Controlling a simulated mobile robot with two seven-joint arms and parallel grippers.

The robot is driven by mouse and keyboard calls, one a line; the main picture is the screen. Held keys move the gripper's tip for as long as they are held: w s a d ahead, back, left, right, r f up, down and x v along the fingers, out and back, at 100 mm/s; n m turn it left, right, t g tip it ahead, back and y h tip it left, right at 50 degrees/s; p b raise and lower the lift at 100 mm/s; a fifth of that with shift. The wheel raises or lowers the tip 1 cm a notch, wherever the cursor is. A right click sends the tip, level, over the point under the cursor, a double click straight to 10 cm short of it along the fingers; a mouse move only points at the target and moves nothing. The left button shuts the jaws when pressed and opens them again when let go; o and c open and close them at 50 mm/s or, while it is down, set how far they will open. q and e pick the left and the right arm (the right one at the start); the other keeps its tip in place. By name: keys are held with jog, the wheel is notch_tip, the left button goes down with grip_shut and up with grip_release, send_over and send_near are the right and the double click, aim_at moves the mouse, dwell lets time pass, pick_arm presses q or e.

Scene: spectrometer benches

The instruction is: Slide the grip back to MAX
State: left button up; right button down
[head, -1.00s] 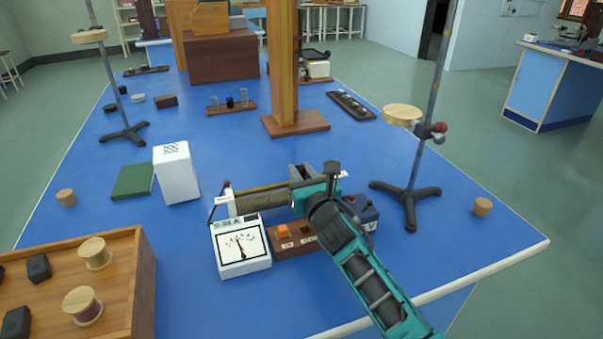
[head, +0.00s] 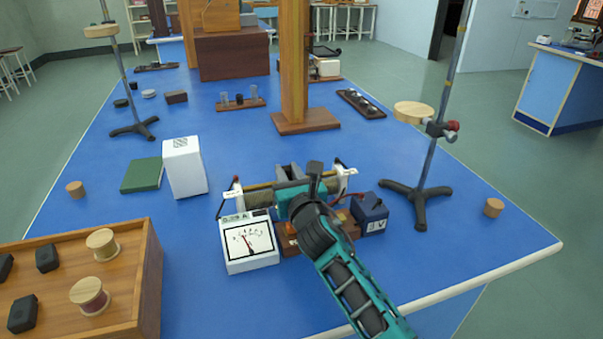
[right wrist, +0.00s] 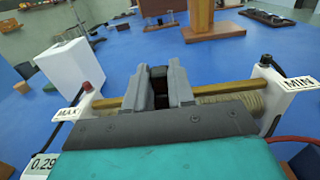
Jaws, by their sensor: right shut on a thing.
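The sliding rheostat lies across the bench, its wound coil (head: 260,199) showing left of my gripper in the head view. In the right wrist view its brass rod (right wrist: 110,103) runs between the MAX end plate (right wrist: 68,115) on the left and the MIN end plate (right wrist: 297,85) on the right. My right gripper (right wrist: 159,82) is shut on the dark grip (right wrist: 157,74), mostly hidden between the fingers, left of mid-rod and nearer MAX. The right gripper also shows in the head view (head: 290,174). My left gripper is out of view.
The ammeter (head: 249,245) stands in front of the rheostat; its display reads 0.29. A blue power box (head: 370,214) and a ring stand (head: 417,192) are at the right. A white box (head: 184,167) stands at the left. A wooden tray (head: 135,240) with spools is front left.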

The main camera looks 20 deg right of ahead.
jog(key=shift+d, duration=0.4)
jog(key=c, duration=1)
grip_release()
jog(key=shift+o, duration=0.2)
jog(key=shift+s, duration=0.1)
jog(key=s+p, duration=0.1)
jog(key=s, duration=1.1)
jog(key=shift+s+d, duration=0.15)
jog(key=shift+s, duration=0.2)
